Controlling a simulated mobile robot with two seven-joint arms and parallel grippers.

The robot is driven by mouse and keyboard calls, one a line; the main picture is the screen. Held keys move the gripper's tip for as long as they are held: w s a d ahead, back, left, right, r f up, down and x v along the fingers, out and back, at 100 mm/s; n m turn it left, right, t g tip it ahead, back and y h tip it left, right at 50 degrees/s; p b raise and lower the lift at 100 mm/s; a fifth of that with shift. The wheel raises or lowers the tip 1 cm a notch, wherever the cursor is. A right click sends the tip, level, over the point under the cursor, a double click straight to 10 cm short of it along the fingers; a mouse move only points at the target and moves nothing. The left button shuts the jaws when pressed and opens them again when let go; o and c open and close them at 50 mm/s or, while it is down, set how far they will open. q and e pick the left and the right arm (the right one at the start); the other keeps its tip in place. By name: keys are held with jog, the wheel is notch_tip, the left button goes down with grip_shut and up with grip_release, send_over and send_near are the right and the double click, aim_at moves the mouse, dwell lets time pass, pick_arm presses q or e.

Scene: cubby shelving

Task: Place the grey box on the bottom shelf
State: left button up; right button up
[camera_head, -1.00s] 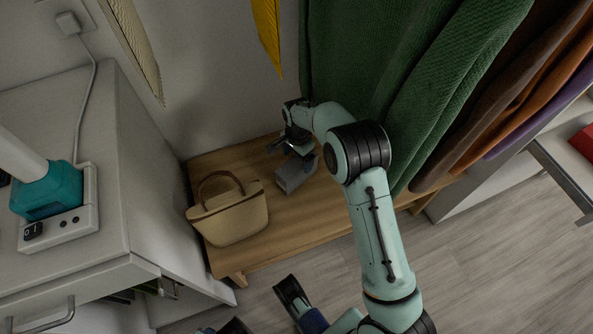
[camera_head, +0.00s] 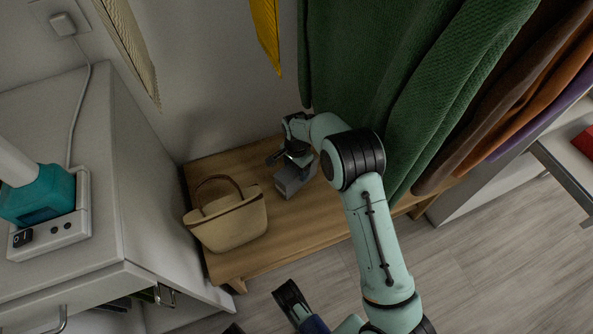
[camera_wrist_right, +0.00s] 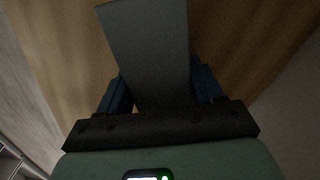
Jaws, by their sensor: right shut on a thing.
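The grey box (camera_head: 292,182) is at the low wooden shelf (camera_head: 305,222), right of the tan handbag. My right gripper (camera_head: 292,160) comes down on the box from behind and is shut on it. In the right wrist view, the grey box (camera_wrist_right: 150,50) lies between the blue fingers, above wood-coloured boards. I cannot tell whether its underside touches the shelf. Dark parts with some blue, seemingly my left gripper (camera_head: 290,296), show at the bottom edge; most of that arm is out of frame.
The tan handbag (camera_head: 228,218) stands on the shelf's left part. A white cabinet (camera_head: 130,190) borders it on the left. Green cloth (camera_head: 400,90) hangs close to my right arm. The shelf's front right part is bare.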

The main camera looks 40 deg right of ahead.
jog(key=shift+s+r, duration=0.1)
jog(key=shift+r, duration=0.25)
notch_tip(320, 180, up, 6)
jog(key=p, duration=0.2)
jog(key=shift+a+r+p, duration=0.1)
jog(key=shift+r+p, duration=0.05)
jog(key=shift+p, duration=0.15)
pick_arm(q)
jog(key=w+r+t, duration=0.2)
jog(key=w+r, duration=0.3)
pick_arm(e)
jog(key=shift+s+a+r, duration=0.15)
jog(key=shift+s+r, duration=0.1)
jog(key=shift+s, duration=0.35)
pick_arm(q)
jog(key=s+d+r+g+h+p, duration=0.1)
jog(key=s+d+r+g+p, duration=0.1)
jog(key=s+d+r+p, duration=0.2)
jog(key=s, duration=0.3)
jog(key=shift+s+d+r+m+g+p, duration=0.25)
jog(key=shift+r+m+g+p, duration=0.05)
jog(key=shift+r+m, duration=0.1)
pick_arm(e)
jog(key=s+a, duration=0.2)
jog(key=s, duration=0.7)
jog(key=s+a, duration=0.3)
jog(key=s, duration=0.5)
jog(key=shift+s+a+f, duration=0.25)
jog(key=shift+s+a, duration=0.05)
jog(key=shift+s, duration=0.05)
